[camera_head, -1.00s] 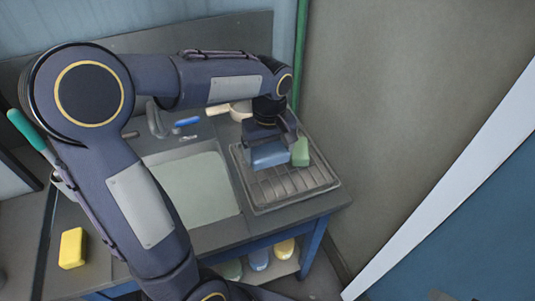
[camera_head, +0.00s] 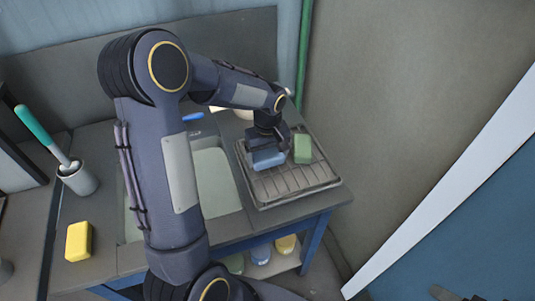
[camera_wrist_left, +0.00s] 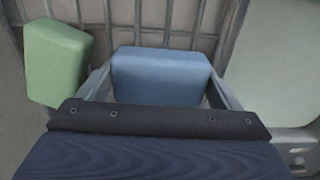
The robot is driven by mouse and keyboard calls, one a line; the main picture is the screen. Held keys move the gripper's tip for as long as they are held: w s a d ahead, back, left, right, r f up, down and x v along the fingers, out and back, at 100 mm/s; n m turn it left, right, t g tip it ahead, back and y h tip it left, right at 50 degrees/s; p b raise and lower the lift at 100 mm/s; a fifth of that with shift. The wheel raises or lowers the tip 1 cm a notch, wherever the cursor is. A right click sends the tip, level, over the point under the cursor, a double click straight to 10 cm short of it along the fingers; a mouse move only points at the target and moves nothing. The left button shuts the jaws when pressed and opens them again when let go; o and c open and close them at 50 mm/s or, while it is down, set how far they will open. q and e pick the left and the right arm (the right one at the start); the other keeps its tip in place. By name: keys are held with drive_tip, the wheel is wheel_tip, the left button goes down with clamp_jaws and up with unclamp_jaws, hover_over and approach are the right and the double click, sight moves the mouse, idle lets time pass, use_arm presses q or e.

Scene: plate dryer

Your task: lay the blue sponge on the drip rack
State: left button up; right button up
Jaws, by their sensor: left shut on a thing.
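The blue sponge (camera_head: 268,159) is between the fingers of my left gripper (camera_head: 268,150), over the back left part of the drip rack (camera_head: 290,188). In the left wrist view the blue sponge (camera_wrist_left: 162,76) sits between both fingers of the left gripper (camera_wrist_left: 160,95), with the rack bars (camera_wrist_left: 150,20) beyond it. The gripper is shut on the sponge. I cannot tell whether the sponge's underside touches the rack bars. My right gripper is not in view.
A green sponge (camera_head: 302,148) stands on the rack just right of the blue one; it also shows in the left wrist view (camera_wrist_left: 56,62). The sink (camera_head: 215,185) lies left of the rack. A yellow sponge (camera_head: 78,241) and a brush in a cup (camera_head: 78,180) are at the left.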

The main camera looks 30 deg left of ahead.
sight(268, 154)
use_arm(q)
drive_tip(key=shift+f, duration=0.1)
drive_tip(key=shift+f, duration=0.15)
drive_tip(key=o, duration=0.8)
drive_tip(key=shift+r, duration=0.2)
wheel_tip(268, 154, up, 12)
drive_tip(key=s+d+m+t+h, duration=0.1)
drive_tip(key=s+d+m+t, duration=0.1)
drive_tip(key=s, duration=0.5)
drive_tip(key=s+d+m+t+h, duration=0.1)
drive_tip(key=s+d+m, duration=0.1)
drive_tip(key=s, duration=0.5)
drive_tip(key=s+d+m+t+h, duration=0.1)
drive_tip(key=s+d+m+t, duration=0.1)
drive_tip(key=s, duration=0.6)
drive_tip(key=shift+d+r+m+t+h, duration=0.35)
drive_tip(key=shift+d+m, duration=0.2)
drive_tip(key=shift+m, duration=0.55)
